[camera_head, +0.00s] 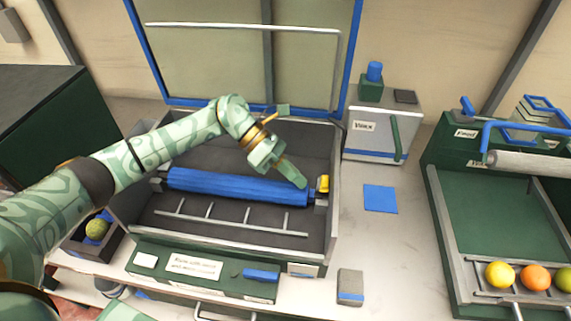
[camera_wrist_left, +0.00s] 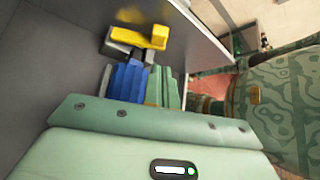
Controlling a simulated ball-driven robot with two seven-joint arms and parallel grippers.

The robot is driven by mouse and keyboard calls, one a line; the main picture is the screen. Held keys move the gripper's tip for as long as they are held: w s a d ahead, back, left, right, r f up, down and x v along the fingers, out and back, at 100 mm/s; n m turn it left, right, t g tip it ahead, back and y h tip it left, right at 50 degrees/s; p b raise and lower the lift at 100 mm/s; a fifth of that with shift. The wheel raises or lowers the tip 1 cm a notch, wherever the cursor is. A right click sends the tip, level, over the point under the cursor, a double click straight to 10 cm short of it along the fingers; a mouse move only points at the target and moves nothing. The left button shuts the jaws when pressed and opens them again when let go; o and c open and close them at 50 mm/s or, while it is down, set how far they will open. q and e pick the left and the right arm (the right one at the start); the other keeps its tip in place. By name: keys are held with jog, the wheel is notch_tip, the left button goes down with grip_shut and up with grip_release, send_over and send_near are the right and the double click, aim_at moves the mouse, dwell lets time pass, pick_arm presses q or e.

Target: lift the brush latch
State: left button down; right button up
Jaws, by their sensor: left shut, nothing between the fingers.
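The brush is a long blue ribbed roller (camera_head: 235,186) lying across the inside of an open grey box. A small yellow latch (camera_head: 323,183) sits at its right end, by the box's right wall. In the left wrist view the yellow latch (camera_wrist_left: 140,32) stands on a grey block just past the end of the blue roller (camera_wrist_left: 128,82). My left gripper (camera_head: 301,182) reaches down into the box, shut and empty, with its tips just left of the latch. Its green fingers (camera_wrist_left: 165,82) show beside the roller in the wrist view. I cannot tell whether they touch anything.
The box's blue-framed lid (camera_head: 359,50) stands open behind. A grey rack (camera_head: 230,222) lies in front of the roller. The box's right wall (camera_head: 335,190) is close to the gripper. A white-grey unit (camera_head: 380,135) and a green tray with fruit (camera_head: 430,200) stand to the right.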

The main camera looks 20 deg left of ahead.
aim_at(325, 179)
pick_arm(q)
jog(key=x, duration=0.4)
jog(key=shift+r, duration=0.1)
jog(key=shift+d+f, duration=0.2)
jog(key=shift+d, duration=0.1)
pick_arm(e)
jog(key=shift+a+r, duration=0.1)
jog(key=shift+a, duration=0.55)
jog(key=shift+s+d, duration=0.1)
jog(key=shift+d, duration=0.1)
